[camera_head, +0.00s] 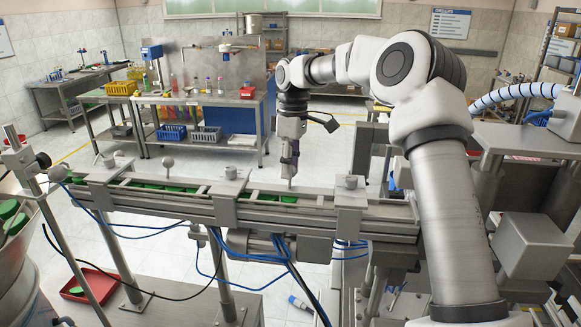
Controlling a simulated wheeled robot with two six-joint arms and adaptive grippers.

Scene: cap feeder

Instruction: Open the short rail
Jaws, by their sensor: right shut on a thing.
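The cap feeder track (200,207) runs across the middle of the view, with green caps (178,190) lying in its channel. A narrow section that looks like the short rail (262,196) lies between two metal brackets on the right part of the track. My right gripper (290,172) points down above this section and is shut on a small upright post or knob there. The fingers hide most of what they hold. I cannot tell whether the rail is lifted. My left gripper is not in view.
A round-topped post (168,163) stands farther left. Blue hoses hang below. A red tray (90,286) sits lower left. Workbenches stand behind, across open floor.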

